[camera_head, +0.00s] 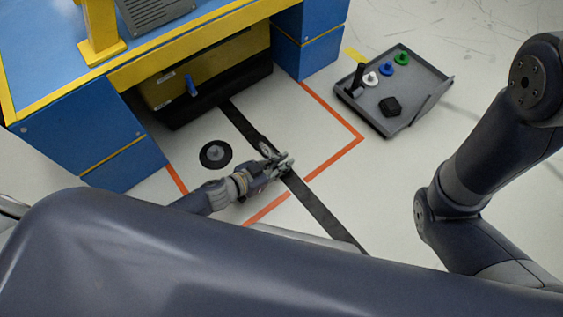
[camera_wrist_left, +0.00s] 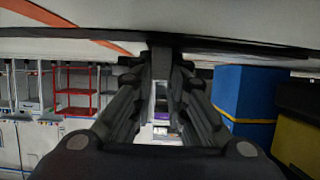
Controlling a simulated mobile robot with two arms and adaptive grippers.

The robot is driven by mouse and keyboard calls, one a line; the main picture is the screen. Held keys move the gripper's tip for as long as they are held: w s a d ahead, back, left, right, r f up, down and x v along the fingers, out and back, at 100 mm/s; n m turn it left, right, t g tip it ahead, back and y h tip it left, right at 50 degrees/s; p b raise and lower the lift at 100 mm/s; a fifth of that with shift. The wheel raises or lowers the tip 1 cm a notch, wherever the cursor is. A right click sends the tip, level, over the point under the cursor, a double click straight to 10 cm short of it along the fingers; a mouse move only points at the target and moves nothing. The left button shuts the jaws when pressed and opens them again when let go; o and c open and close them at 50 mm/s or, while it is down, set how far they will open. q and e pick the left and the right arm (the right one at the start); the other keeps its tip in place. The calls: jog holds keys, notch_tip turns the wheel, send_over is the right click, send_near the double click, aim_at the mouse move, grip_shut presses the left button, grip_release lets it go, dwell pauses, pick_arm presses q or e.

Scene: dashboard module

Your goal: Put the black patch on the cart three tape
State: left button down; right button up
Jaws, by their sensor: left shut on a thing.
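My left gripper (camera_head: 286,162) is low over the floor in front of the blue desk. It is shut on the long black strip (camera_head: 320,212), which runs from under the desk toward the lower right. In the left wrist view, dark material (camera_wrist_left: 161,58) sits between the fingertips (camera_wrist_left: 166,66), and a dark band extends right from it. Which black piece is the patch, I cannot tell for sure. A black disc with a grey knob (camera_head: 215,154) lies left of the gripper. My right gripper is out of view.
A grey tray (camera_head: 425,110) at the right holds white, blue and green knobs, a black block (camera_head: 390,106) and a black upright piece. Orange floor lines (camera_head: 335,155) mark an area by the blue and yellow desk (camera_head: 90,145).

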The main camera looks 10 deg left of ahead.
pick_arm(q)
jog(key=shift+f, duration=0.2)
jog(key=c, duration=1.5)
grip_release()
jog(key=v, duration=1.2)
